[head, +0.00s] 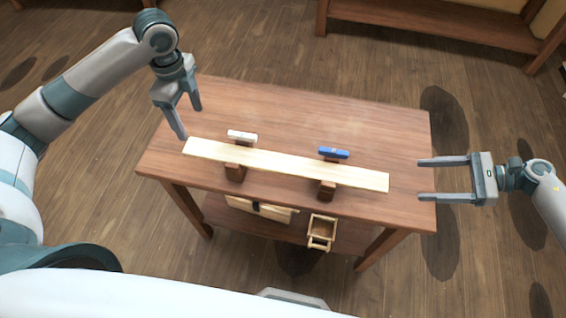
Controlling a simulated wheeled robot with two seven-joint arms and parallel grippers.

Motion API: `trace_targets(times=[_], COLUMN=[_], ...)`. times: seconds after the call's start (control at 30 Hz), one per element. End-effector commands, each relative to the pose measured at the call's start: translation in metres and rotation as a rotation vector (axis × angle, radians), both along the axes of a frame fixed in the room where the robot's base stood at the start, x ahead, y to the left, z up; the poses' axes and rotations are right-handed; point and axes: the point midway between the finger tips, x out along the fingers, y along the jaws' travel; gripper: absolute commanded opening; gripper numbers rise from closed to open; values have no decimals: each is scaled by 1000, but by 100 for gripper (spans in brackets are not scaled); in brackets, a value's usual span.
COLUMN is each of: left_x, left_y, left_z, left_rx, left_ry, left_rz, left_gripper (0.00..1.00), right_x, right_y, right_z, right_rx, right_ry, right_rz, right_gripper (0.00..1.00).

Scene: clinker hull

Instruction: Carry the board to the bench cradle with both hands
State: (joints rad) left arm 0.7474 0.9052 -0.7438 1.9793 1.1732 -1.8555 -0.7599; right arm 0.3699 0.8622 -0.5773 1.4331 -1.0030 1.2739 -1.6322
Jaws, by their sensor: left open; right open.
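The board (285,165) is a long pale plank. It lies lengthwise across two brown cradle supports near the front edge of the wooden bench (270,107). The left support (235,172) carries a white block (242,136) behind the board; the right support (327,190) carries a blue block (334,153). My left gripper (191,122) is open and empty, just behind and above the board's left end. My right gripper (419,179) is open and empty, to the right of the board's right end, apart from it, with its fingers pointing left.
A lower shelf under the bench holds a small wooden box (321,228) and a pale wooden piece (262,209) with a dark item. Another wooden bench (430,27) stands at the back right. The rear of the bench top is clear.

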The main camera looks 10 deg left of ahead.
Motion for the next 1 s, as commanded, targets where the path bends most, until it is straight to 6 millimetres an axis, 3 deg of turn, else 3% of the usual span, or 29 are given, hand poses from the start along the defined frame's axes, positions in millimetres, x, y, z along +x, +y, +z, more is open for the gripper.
trace_targets(times=[0.6, 1.0], left_x=[0, 0], left_y=[0, 0], left_z=[-97, -116], left_rx=[-1, 0], left_ry=[2, 0], left_rz=[1, 0], left_gripper=[69, 69], right_x=[0, 0], right_y=[90, 107], right_z=[-37, -44], right_rx=[2, 0], right_ry=[-1, 0], right_rz=[1, 0], right_gripper=[69, 69])
